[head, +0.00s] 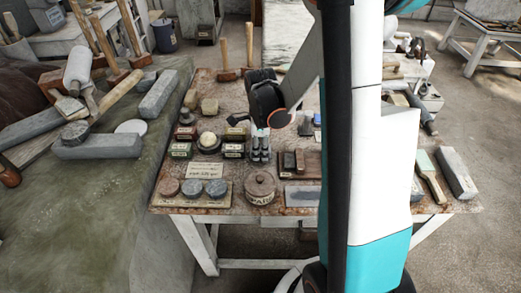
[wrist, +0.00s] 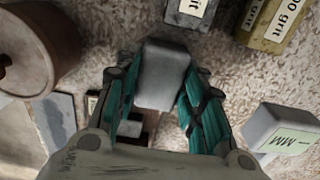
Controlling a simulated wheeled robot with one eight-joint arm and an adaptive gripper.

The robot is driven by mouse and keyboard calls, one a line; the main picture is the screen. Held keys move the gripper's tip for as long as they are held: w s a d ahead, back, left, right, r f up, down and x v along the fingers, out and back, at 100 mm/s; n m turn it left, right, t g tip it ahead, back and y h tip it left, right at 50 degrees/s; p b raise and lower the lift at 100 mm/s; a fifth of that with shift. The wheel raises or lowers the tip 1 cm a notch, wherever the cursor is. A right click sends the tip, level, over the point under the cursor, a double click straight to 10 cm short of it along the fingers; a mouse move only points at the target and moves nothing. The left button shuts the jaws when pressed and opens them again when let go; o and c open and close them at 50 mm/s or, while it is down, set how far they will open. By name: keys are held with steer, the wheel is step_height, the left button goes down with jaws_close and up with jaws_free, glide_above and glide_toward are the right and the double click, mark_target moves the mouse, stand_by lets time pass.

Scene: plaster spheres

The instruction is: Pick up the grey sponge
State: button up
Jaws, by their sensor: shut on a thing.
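The grey sponge (wrist: 163,75) is a small, plain grey block in the upper middle of the wrist view. My gripper (wrist: 160,92) has its teal fingers on both sides of it and is shut on it. The fingers hide parts of its sides. In the head view my gripper (head: 260,132) points down over the middle of the cluttered table (head: 170,155). The sponge is too small there to make out. I cannot tell whether it touches the tabletop.
A round lidded pot (head: 260,188) stands close in front of the gripper; it also shows at the wrist view's left (wrist: 38,45). Labelled grit blocks (wrist: 275,22) and a block marked MM (wrist: 280,132) lie nearby. Round stones (head: 192,188) sit at front left. Mallets (head: 224,60) stand behind.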

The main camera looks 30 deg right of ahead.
step_height(320, 180, up, 18)
steer(key=p, duration=0.5)
steer(key=shift+r+p, duration=0.25)
steer(key=shift+p, duration=0.15)
steer(key=shift+c, duration=1.1)
